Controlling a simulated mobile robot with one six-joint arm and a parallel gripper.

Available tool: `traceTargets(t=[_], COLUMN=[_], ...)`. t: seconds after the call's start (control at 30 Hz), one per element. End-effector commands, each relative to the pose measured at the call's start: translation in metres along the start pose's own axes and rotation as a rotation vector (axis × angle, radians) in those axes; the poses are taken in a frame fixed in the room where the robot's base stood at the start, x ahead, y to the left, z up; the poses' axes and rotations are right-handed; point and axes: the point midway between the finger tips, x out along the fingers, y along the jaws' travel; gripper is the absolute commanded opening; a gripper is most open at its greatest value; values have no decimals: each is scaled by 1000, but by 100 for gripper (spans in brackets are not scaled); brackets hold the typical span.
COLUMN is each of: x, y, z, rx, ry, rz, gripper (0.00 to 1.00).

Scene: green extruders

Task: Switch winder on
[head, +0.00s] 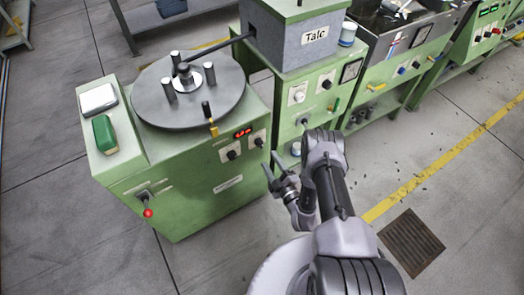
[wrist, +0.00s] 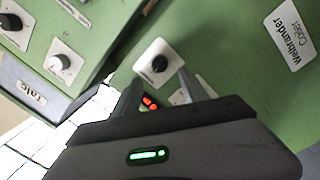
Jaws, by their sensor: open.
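The winder is the green machine with a grey round turntable (head: 188,90) on top. Its front carries a lit red display (head: 243,133) and two black knobs on white plates, a left knob (head: 232,155) and a right knob (head: 258,142). My gripper (head: 273,163) is open and empty, just in front of this panel. In the wrist view, one black knob (wrist: 159,63) shows just beyond my open fingertips (wrist: 163,80), with no clear contact. The red display (wrist: 150,103) shows between the fingers. Another white plate is mostly hidden by a finger.
The green talc machine (head: 313,98) stands close to the right, its white knob (head: 298,96) near my arm. A red-tipped lever (head: 147,212) sticks out at the winder's lower left. A green box (head: 105,134) lies on top. The floor in front is clear around a grate (head: 411,243).

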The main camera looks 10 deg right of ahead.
Motion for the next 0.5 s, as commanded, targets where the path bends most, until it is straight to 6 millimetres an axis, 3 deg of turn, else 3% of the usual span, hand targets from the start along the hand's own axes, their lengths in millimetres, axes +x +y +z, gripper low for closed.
traceTargets(t=[0.2,0.33,0.5], x=[54,72,80], y=[-5,-2,-1], z=[2,2,1], rx=[0,1,2], ry=[3,0,-2], rz=[1,1,0], gripper=[52,52,52])
